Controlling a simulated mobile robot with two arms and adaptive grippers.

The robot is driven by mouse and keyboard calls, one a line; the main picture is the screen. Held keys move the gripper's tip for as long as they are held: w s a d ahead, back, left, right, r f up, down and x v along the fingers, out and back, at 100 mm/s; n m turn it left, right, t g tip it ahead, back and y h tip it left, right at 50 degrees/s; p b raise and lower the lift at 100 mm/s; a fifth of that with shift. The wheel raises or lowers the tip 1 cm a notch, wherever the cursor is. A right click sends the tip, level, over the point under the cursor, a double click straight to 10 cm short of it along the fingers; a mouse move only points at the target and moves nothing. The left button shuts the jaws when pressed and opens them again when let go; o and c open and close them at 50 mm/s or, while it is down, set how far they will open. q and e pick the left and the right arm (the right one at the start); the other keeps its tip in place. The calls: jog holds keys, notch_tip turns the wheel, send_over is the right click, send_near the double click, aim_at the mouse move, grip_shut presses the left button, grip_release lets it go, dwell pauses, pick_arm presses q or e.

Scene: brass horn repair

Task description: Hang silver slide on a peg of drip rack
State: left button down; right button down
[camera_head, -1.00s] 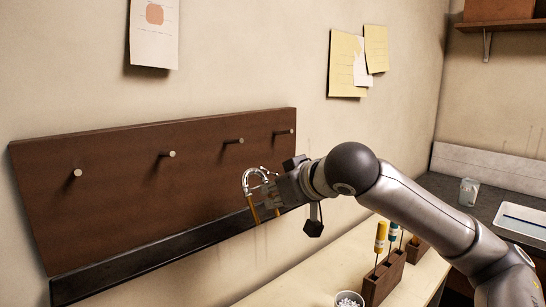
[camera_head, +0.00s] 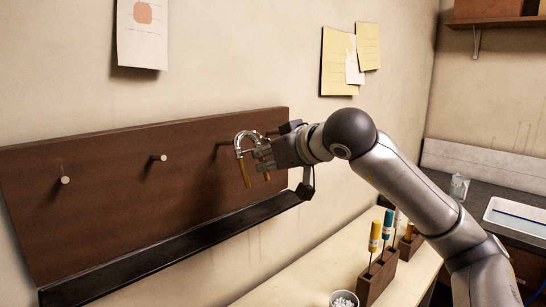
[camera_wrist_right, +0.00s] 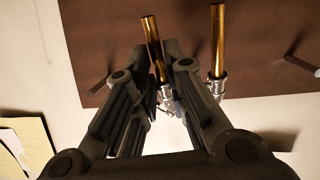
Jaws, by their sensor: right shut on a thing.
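The silver slide (camera_head: 246,139) is a U-shaped silver bow with two brass tubes that point down. My right gripper (camera_head: 262,155) is shut on it and holds it upright in front of the drip rack (camera_head: 110,200), a dark brown board on the wall with pegs and a black trough below. The slide's bow is near the third peg from the left, which is mostly hidden behind it. Whether the slide touches the peg cannot be told. In the right wrist view the fingers (camera_wrist_right: 165,95) grip the slide, whose brass tubes (camera_wrist_right: 218,45) show. My left gripper is out of view.
The left peg (camera_head: 65,180) and the second peg (camera_head: 163,157) are bare. Papers hang on the wall above the rack.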

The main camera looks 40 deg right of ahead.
jog(key=r+p+x, duration=0.1)
jog(key=p+x, duration=0.1)
jog(key=x, duration=0.5)
jog(key=shift+w+a+r, duration=0.15)
jog(key=shift+w+a, duration=0.25)
jog(key=shift+w, duration=0.1)
dwell(0.8)
jog(key=c, duration=1.4)
grip_release()
jog(key=v, duration=1.2)
jog(key=shift+a, duration=0.15)
